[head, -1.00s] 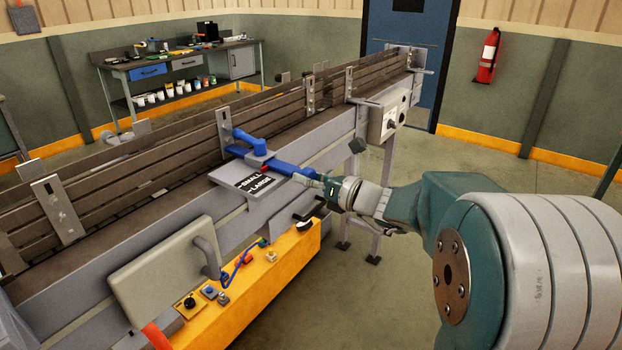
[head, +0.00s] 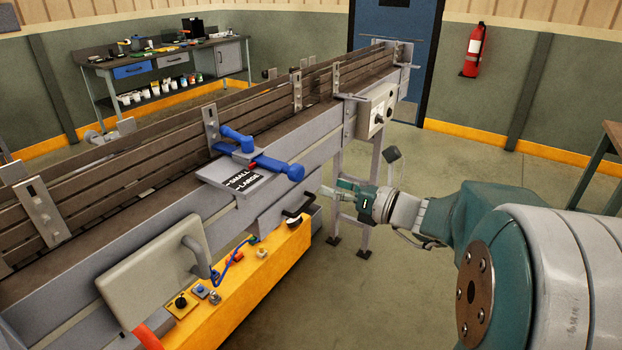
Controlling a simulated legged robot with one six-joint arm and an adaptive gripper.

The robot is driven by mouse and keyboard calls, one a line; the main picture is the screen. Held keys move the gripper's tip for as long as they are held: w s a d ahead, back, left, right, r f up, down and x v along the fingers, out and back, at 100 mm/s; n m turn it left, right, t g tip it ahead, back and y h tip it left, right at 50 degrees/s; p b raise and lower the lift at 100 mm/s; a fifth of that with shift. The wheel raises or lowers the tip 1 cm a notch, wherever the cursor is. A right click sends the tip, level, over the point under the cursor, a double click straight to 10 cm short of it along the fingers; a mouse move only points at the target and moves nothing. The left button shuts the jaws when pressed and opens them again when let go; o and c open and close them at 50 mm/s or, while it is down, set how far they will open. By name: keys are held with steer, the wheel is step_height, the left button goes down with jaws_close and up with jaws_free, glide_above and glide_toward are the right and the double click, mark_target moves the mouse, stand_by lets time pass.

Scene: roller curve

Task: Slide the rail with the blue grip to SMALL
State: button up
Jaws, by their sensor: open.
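The blue grip (head: 282,167) sticks out over the near side of the conveyor, on a rail mount with a blue clamp lever (head: 237,138). A red pointer (head: 252,166) beside the grip lies above a plate (head: 212,174) with SMALL and LARGE labels (head: 241,183). The pointer is nearer the SMALL line, but I cannot tell if it is exactly on it. My gripper (head: 324,195) is open and empty, below and to the right of the blue grip, apart from it. Its fingertips point left toward the conveyor's side and look small.
A black crank handle (head: 291,217) sits just left of my gripper. A grey control box (head: 376,113) hangs on the conveyor at right. A yellow panel (head: 255,275) with buttons and a grey guard plate (head: 150,269) stand at the front.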

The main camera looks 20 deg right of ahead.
steer(key=v, duration=0.2)
steer(key=shift+s+d, duration=0.25)
steer(key=shift+s, duration=0.05)
steer(key=shift+a, duration=0.1)
steer(key=s+a+f+n+g+h, duration=0.2)
steer(key=s+a+f+n+g, duration=0.3)
steer(key=s+a+n+g, duration=0.7)
steer(key=s+d+f+n+t+h, duration=0.1)
steer(key=s+n+h, duration=0.2)
steer(key=n, duration=0.7)
steer(key=s+d+n+t+h, duration=0.2)
steer(key=s+n+h, duration=0.2)
steer(key=n, duration=0.6)
steer(key=shift+s+f+h, duration=0.25)
steer(key=shift+f+h, duration=0.15)
steer(key=shift+h, duration=0.6)
